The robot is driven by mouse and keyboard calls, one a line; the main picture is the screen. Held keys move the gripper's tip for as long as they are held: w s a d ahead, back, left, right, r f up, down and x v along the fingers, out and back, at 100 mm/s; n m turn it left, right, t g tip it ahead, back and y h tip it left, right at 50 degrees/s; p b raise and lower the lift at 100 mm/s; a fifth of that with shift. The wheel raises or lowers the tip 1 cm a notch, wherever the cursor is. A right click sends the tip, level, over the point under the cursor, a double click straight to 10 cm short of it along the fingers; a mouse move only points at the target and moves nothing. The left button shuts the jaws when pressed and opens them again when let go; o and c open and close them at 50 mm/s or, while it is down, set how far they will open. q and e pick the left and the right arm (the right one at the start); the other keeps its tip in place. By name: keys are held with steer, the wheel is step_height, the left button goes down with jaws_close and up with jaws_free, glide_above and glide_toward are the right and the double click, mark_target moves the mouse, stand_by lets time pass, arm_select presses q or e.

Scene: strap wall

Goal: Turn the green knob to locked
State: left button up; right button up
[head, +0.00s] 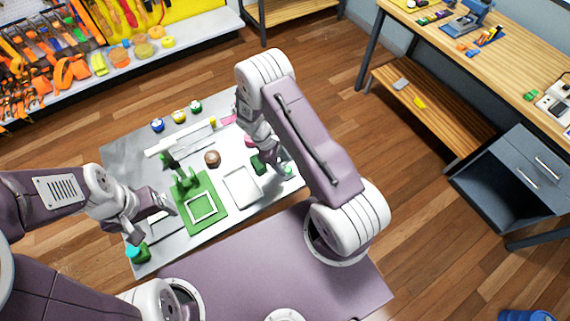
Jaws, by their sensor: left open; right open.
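A small round green knob (195,106) sits at the far edge of the grey work table, at the right end of a row with a yellow knob (179,116) and a blue knob (157,125). Its marking is too small to read. My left gripper (156,220) is open over the near left of the table, well away from the green knob. My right gripper (272,161) is open and low over the right side of the table, beside a dark green block (258,165). My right arm partly hides that end. Neither gripper touches the green knob.
A green stand with a square frame (216,217), a white tray (226,187), a brown round piece (212,158) and a long white bar (159,149) occupy the grey table (127,151). A green block with a teal top (138,252) stands at the near left corner.

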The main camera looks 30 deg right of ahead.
mark_target(288, 170)
steer(key=x, duration=0.2)
steer(key=shift+d+f, duration=0.25)
steer(key=shift+d, duration=0.05)
steer(key=shift+a, duration=0.15)
steer(key=c, duration=0.4)
jaws_close()
